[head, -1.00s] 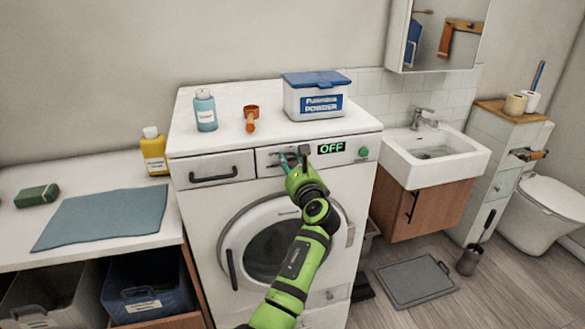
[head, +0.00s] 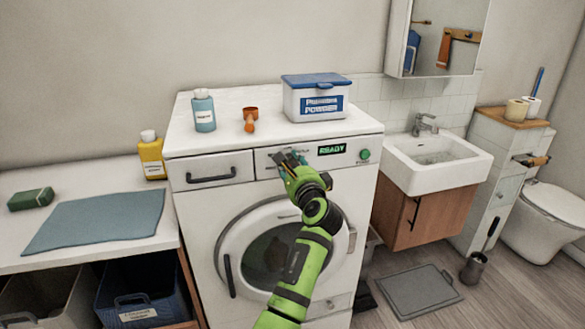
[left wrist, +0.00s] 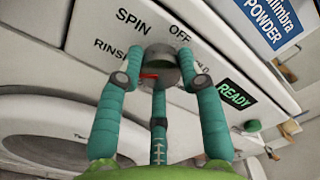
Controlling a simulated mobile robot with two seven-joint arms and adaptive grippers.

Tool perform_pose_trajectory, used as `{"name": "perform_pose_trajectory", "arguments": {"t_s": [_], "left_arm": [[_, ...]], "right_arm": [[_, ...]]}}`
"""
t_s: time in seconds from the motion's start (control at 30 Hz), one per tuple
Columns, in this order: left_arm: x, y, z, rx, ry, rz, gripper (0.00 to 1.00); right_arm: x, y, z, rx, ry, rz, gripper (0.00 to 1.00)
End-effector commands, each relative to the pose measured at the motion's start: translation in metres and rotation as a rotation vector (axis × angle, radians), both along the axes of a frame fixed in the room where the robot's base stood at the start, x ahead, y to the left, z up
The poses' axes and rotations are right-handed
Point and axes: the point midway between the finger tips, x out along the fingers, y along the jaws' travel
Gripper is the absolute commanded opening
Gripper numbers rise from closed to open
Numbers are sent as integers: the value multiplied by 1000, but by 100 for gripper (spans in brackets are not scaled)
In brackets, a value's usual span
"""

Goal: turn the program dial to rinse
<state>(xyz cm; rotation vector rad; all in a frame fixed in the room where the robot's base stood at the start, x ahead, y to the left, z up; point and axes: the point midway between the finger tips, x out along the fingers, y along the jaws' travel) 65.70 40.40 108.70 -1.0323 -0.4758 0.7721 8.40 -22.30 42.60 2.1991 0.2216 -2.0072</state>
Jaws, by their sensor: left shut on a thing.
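The washing machine (head: 200,228) has a control panel with a green READY display (head: 332,149); the display also shows in the left wrist view (left wrist: 234,95). My left gripper (head: 290,159) is at the panel, left of the display. In the left wrist view its teal fingers are closed around the round grey program dial (left wrist: 161,56). A red mark on the dial lies toward the picture's left. The SPIN, OFF and RINSE (left wrist: 117,48) labels show around the dial; COLD is partly hidden by a finger. My right gripper is not in view.
A green button (head: 364,155) sits right of the display. A powder box (head: 315,99), a blue bottle (head: 204,112) and an orange scoop (head: 250,120) stand on the machine. A yellow bottle (head: 152,157) is on the left counter. The sink (head: 438,158) is to the right.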

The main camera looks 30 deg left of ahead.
Motion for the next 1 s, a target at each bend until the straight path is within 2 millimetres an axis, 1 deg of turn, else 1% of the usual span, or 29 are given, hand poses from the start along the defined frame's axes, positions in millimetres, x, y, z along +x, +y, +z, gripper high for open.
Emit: {"name": "perform_pose_trajectory", "arguments": {"t_s": [0.03, 0.43, 0.47, 0.5, 0.87, 1.0], "left_arm": [[0, 1, 2, 0, -7, 2, 5], [0, 1, 3, -3, -11, 2, 5], [0, 1, 3, -3, -11, 2, 49], [0, 1, 3, -3, -11, 2, 61], [-1, -1, 0, -4, -7, 0, 61], [-10, -13, 0, -5, -6, -1, 61]], "right_arm": [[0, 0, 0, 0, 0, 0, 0], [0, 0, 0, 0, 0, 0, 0], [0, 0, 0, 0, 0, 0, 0], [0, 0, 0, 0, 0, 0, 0], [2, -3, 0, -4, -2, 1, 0], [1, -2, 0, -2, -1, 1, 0]]}}
